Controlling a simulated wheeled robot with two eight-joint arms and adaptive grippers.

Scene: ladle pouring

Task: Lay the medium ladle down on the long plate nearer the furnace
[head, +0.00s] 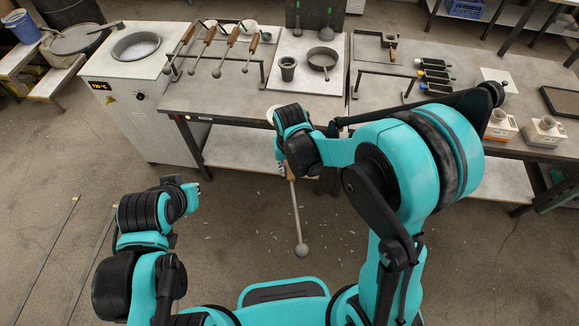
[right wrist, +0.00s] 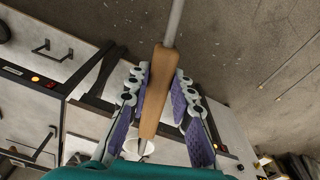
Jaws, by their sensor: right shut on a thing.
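My right gripper (head: 285,163) is shut on the wooden handle of a ladle (head: 296,215), in front of the table's front edge. The rod points toward me and down, ending in a round grey bowl over the floor. In the right wrist view the fingers (right wrist: 164,85) stand on both sides of the ladle's handle (right wrist: 158,100). Several other wooden-handled ladles (head: 229,47) lie on the table over a dark rail beside the furnace (head: 137,75). I cannot tell the long plate's outline beneath them. My left gripper (head: 190,192) is low at left; its fingers are unclear.
A pale board (head: 333,84) on the table (head: 215,98) bears a dark cup (head: 287,68) and a round ring (head: 322,58). A second rail (head: 381,73) stands right of it. Black moulds (head: 434,76) lie further right. Floor in front of the table is open.

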